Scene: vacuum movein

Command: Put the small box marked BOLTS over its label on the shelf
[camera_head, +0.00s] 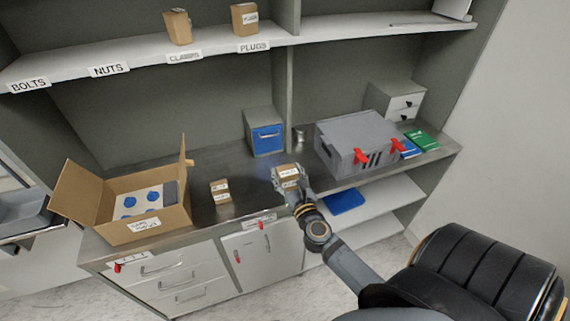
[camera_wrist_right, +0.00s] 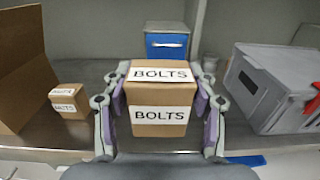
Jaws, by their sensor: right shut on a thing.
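The small brown box marked BOLTS (camera_head: 287,170) is at the front of the counter, and its white BOLTS labels face me in the right wrist view (camera_wrist_right: 161,115). My right gripper (camera_head: 287,180) is shut on it, with one finger on each side (camera_wrist_right: 160,110). I cannot tell whether the box touches the counter. The BOLTS label (camera_head: 29,85) is on the front edge of the upper shelf at the far left, and the shelf above it is empty. My left gripper is not in view.
Another small box (camera_head: 220,191) stands left of my gripper, beside an open carton (camera_head: 130,215). A grey crate with red handles (camera_head: 357,140) is to the right, and a blue-fronted bin (camera_head: 265,132) behind. Two boxes stand over CLAMPS (camera_head: 184,56) and PLUGS (camera_head: 253,47).

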